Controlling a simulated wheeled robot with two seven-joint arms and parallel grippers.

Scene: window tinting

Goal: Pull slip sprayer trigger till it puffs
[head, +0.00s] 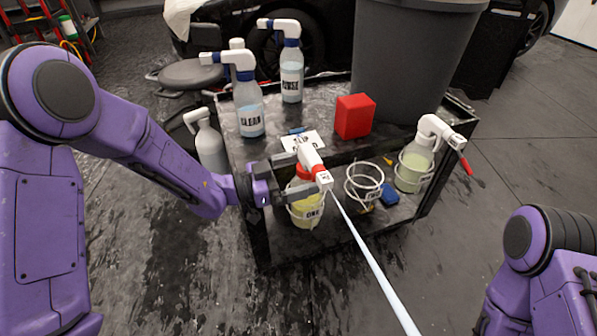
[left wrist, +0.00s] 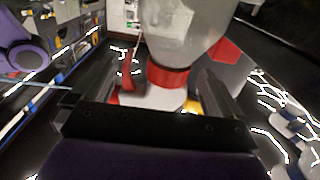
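A sprayer with a white head, red collar and yellowish liquid (head: 307,213) stands upright in a wire ring at the cart's front, its holder marked ONE. My left gripper (head: 290,180) reaches in from the left with its fingers around the sprayer's neck and trigger area. A pale jet (head: 372,262) runs from its nozzle toward the lower right. In the left wrist view, the red collar (left wrist: 168,78) lies between the two fingers (left wrist: 168,98), and a red trigger piece (left wrist: 128,72) shows beside it. The contact points are partly hidden. My right gripper is out of view.
An empty wire ring (head: 364,184) and a second yellowish sprayer (head: 413,168) with a red trigger stand to the right. A red block (head: 355,116), a white card (head: 303,143) and blue-collared sprayers (head: 249,105) are behind. A grey bin (head: 410,60) rises at the back.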

